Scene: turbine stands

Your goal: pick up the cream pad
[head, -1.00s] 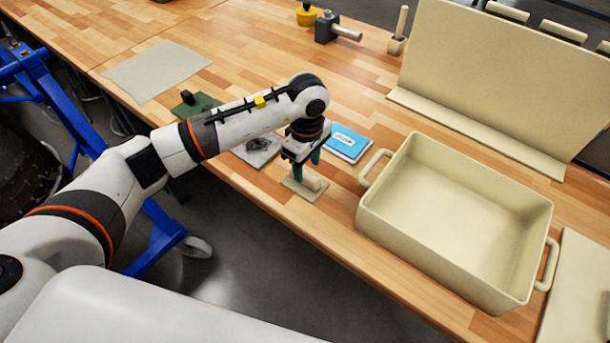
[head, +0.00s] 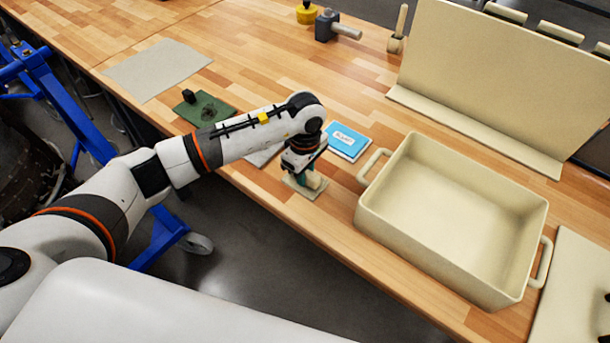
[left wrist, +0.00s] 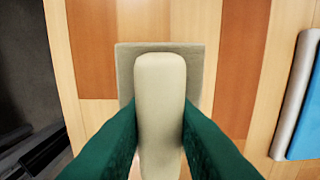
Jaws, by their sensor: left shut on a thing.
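The cream pad (head: 318,192) is a flat square plate with an upright rounded grip on top. It sits near the table's front edge, left of the big cream bin. My left gripper (head: 306,180) is above the plate, pointing down, shut on the pad's grip. In the left wrist view the green fingers stand on both sides of the grip (left wrist: 160,90), with the plate (left wrist: 125,65) beneath it. The plate looks flat on the wood; I cannot tell any gap. My right gripper is not recognisable in view.
The cream bin (head: 400,215) with handles stands close on the right. A blue booklet (head: 347,142) lies just behind the pad. A green pad (head: 205,108) and a grey sheet (head: 157,70) lie further left. Dark bits show at the right edge, unidentified.

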